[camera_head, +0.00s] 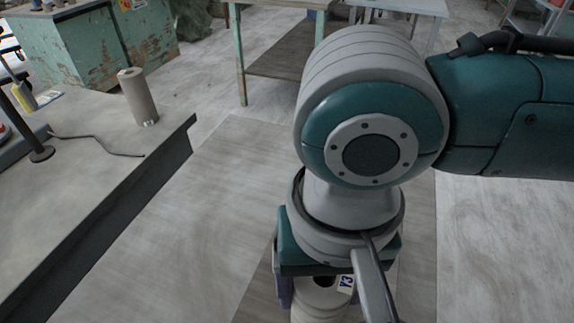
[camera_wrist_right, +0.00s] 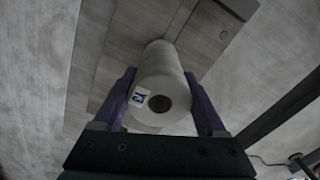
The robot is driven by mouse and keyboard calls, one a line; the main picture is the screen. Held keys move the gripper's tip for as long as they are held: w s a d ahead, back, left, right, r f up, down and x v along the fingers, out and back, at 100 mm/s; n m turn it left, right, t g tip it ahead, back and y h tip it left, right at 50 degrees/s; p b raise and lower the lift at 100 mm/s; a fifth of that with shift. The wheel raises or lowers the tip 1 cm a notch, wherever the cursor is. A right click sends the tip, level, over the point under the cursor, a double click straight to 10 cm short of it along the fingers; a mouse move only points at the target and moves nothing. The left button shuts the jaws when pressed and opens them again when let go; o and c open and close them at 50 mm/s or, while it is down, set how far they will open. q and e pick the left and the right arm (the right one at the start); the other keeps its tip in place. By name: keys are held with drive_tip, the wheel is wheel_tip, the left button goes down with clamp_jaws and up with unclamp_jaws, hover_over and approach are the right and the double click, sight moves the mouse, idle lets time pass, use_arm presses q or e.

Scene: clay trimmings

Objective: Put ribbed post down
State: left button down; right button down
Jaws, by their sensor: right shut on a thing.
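My right gripper (camera_wrist_right: 160,85) is shut on a pale grey cylinder, which I take as the ribbed post (camera_wrist_right: 165,75). One purple finger lies on each side of it. Its near end has a round dark hole and a white label with blue letters; ribs are not clear. In the head view the post (camera_head: 318,302) shows at the bottom edge under my right wrist, with its lower part out of frame. It points away from the wrist camera, over wooden-looking boards; whether it touches them I cannot tell. My left gripper is not in view.
A grey table (camera_head: 75,190) with a dark edge stands at the left. On it are an upright beige cylinder (camera_head: 138,97), a dark cable (camera_head: 100,141) and a yellow bottle (camera_head: 24,97). A worn green cabinet (camera_head: 85,50) stands behind. Bare floor lies between table and arm.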

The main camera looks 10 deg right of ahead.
unclamp_jaws()
drive_tip(key=shift+f, duration=0.1)
